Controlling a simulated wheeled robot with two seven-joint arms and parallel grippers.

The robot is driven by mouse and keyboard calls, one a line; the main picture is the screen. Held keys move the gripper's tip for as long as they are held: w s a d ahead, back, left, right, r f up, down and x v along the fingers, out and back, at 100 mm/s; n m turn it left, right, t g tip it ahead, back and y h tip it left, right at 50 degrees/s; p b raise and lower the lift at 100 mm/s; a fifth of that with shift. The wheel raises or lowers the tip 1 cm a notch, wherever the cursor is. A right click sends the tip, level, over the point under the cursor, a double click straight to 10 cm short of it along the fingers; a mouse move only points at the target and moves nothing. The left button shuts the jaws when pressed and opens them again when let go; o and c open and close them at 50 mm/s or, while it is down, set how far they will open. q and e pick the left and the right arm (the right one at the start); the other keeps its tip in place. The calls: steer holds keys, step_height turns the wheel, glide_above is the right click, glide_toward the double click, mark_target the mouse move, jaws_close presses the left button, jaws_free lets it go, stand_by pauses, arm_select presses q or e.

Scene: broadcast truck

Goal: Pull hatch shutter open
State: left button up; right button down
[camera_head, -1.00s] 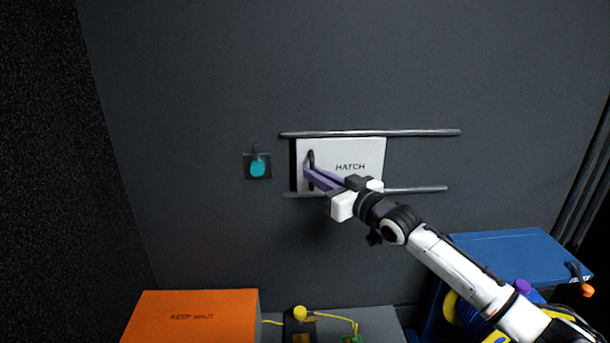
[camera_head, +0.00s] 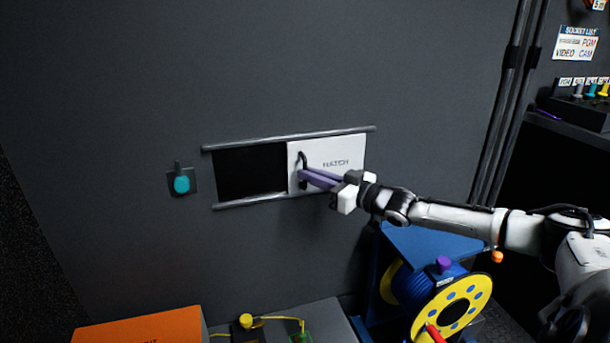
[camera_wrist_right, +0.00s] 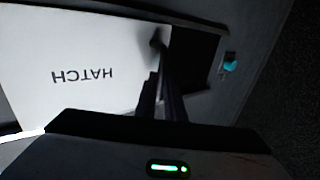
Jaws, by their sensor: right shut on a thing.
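The white hatch shutter (camera_head: 338,157), lettered HATCH, sits between two horizontal rails, the upper one (camera_head: 290,139) and the lower one (camera_head: 245,200). It stands toward the right end of the rails, with a dark opening (camera_head: 250,172) bare on its left. A dark upright handle (camera_head: 302,160) is near the shutter's left edge. My right gripper (camera_head: 305,177) has its purple fingers shut on this handle. In the right wrist view the shutter (camera_wrist_right: 70,65) appears upside down, with the fingers (camera_wrist_right: 162,95) at the handle. My left gripper is not in view.
A teal tag or knob (camera_head: 181,184) is on the wall left of the opening. Below are an orange box (camera_head: 140,330), a yellow-flanged cable reel (camera_head: 455,310) and a blue surface (camera_head: 430,240). A shelf with connectors (camera_head: 580,110) is at the far right.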

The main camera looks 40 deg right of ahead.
steer(key=c, duration=2.1)
jaws_free()
steer(key=shift+f, duration=0.1)
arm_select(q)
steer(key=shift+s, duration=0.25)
arm_select(e)
steer(key=shift+o, duration=1.3)
